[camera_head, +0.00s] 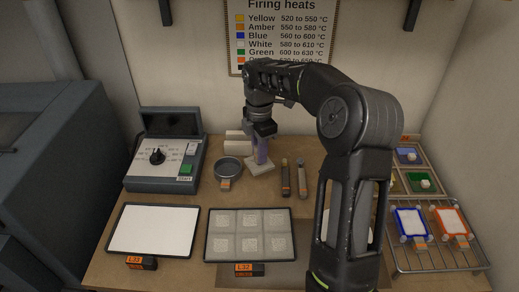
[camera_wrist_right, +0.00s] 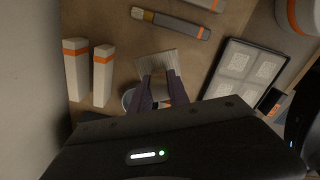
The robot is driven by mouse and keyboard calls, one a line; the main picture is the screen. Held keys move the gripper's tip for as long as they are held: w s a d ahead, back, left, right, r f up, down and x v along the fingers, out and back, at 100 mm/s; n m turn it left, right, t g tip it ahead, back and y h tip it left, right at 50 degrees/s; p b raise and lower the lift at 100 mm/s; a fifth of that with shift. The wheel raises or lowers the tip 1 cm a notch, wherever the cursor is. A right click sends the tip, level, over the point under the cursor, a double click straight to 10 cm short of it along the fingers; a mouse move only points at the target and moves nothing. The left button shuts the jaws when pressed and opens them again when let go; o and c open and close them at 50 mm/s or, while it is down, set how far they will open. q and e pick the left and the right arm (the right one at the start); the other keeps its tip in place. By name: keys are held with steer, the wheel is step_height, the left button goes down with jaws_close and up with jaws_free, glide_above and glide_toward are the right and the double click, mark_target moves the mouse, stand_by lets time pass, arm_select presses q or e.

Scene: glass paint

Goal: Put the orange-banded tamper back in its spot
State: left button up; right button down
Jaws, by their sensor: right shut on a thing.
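My right gripper (camera_head: 262,152) is at the back middle of the bench, pointing down. Its two fingers also show in the right wrist view (camera_wrist_right: 161,88). It is shut on what looks like the tamper, whose pale square foot (camera_head: 259,168) shows below the fingertips and also in the wrist view (camera_wrist_right: 157,63). The fingers hide the upper part, so I cannot make out its orange band. I cannot tell whether the foot touches the bench. My left gripper is out of view.
A round sieve (camera_head: 228,172) stands just left of the gripper, with two slim tools (camera_head: 293,178) to its right. Two white blocks (camera_head: 238,142) are behind. A moulded tray (camera_head: 248,238), white panel (camera_head: 153,231) and control box (camera_head: 163,165) lie around; a wire rack (camera_head: 433,262) is right.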

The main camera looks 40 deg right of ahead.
mark_target(260, 166)
steer(key=shift+f, duration=0.1)
step_height(260, 166, down, 5)
steer(key=b, duration=0.4)
steer(key=shift+r, duration=0.2)
stand_by(0.4)
steer(key=shift+f, duration=0.6)
stand_by(1.1)
steer(key=c, duration=1.2)
jaws_free()
steer(key=shift+o, duration=0.2)
step_height(260, 166, up, 8)
steer(key=shift+f+b, duration=0.1)
steer(key=shift+b, duration=0.3)
